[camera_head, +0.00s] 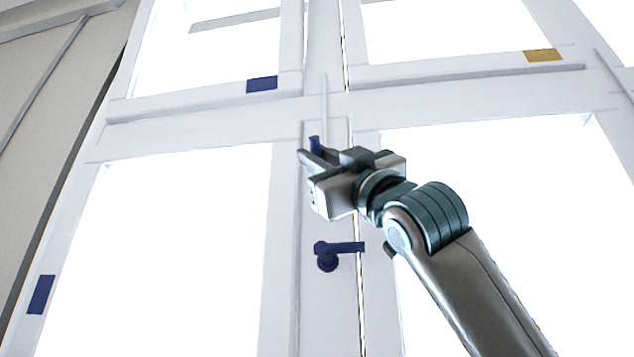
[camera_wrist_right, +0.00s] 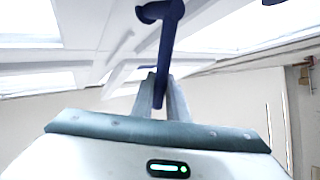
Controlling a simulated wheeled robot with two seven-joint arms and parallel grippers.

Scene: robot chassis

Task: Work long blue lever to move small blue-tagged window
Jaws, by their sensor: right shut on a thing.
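The small upper window (camera_head: 205,97) has a white frame with a blue tag (camera_head: 262,84) on its lower rail. The long blue lever (camera_head: 314,142) is on the white upright below that window, mostly hidden by my right gripper (camera_head: 308,153) in the head view. In the right wrist view, the lever (camera_wrist_right: 168,42) runs from its round base down between the fingers of my right gripper (camera_wrist_right: 160,92). The right gripper is shut on the lever's free end. My left gripper is not in view.
A second blue handle (camera_head: 340,248) sits lower on the upright, pointing right. The larger lower-left window has a blue tag (camera_head: 40,294). The upper right window has a yellow tag (camera_head: 542,55). A grey wall panel (camera_head: 40,100) stands at the left.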

